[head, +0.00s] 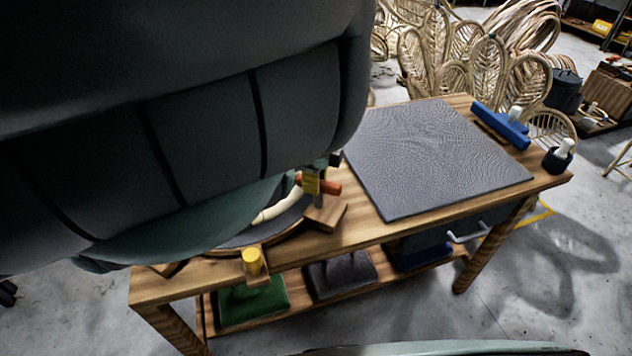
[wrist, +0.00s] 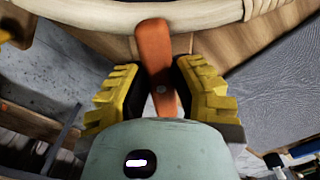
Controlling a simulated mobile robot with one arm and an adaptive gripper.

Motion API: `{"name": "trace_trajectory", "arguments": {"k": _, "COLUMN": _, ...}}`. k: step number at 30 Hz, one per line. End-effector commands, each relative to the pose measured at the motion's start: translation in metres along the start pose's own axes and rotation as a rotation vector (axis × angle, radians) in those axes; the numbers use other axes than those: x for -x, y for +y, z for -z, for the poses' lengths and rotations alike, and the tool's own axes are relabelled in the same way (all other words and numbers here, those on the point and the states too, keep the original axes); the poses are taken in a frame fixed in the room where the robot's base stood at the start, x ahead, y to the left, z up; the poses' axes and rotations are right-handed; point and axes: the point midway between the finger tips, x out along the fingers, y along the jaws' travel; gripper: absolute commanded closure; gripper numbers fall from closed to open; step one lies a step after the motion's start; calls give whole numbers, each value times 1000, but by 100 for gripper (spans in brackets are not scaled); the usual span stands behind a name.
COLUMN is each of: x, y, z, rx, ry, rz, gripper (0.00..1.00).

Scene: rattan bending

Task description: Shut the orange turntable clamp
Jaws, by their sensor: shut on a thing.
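The orange turntable clamp (wrist: 154,52) shows in the wrist view as a flat orange lever running up the middle. My gripper (wrist: 163,85) has its yellow ribbed fingers on both sides of the lever and is shut on it. In the head view, a bit of the orange clamp (head: 331,188) shows beside my gripper (head: 313,184) at the right edge of the turntable (head: 290,222). A pale rattan pole (head: 277,209) lies curved on the turntable. It crosses the top of the wrist view (wrist: 190,15), just past the lever's far end. My arm hides much of the turntable.
A grey textured mat (head: 435,155) covers the right part of the wooden workbench (head: 385,232). A blue tool (head: 502,126) and a dark cup (head: 557,160) stand at its right end. A yellow-topped peg (head: 252,261) stands at the front edge. Rattan chairs (head: 487,65) are behind.

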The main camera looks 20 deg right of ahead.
Motion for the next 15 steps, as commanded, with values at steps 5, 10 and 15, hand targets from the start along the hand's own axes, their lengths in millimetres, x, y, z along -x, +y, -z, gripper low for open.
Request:
{"name": "trace_trajectory", "arguments": {"k": 5, "x": -2, "y": 1, "z": -1, "rx": -76, "ry": 0, "rz": -3, "gripper": 100}}
{"name": "trace_trajectory", "arguments": {"k": 10, "x": -2, "y": 0, "z": -1, "rx": -117, "ry": 0, "rz": -4, "gripper": 100}}
{"name": "trace_trajectory", "arguments": {"k": 15, "x": -1, "y": 0, "z": -1, "rx": -134, "ry": 0, "rz": -3, "gripper": 100}}
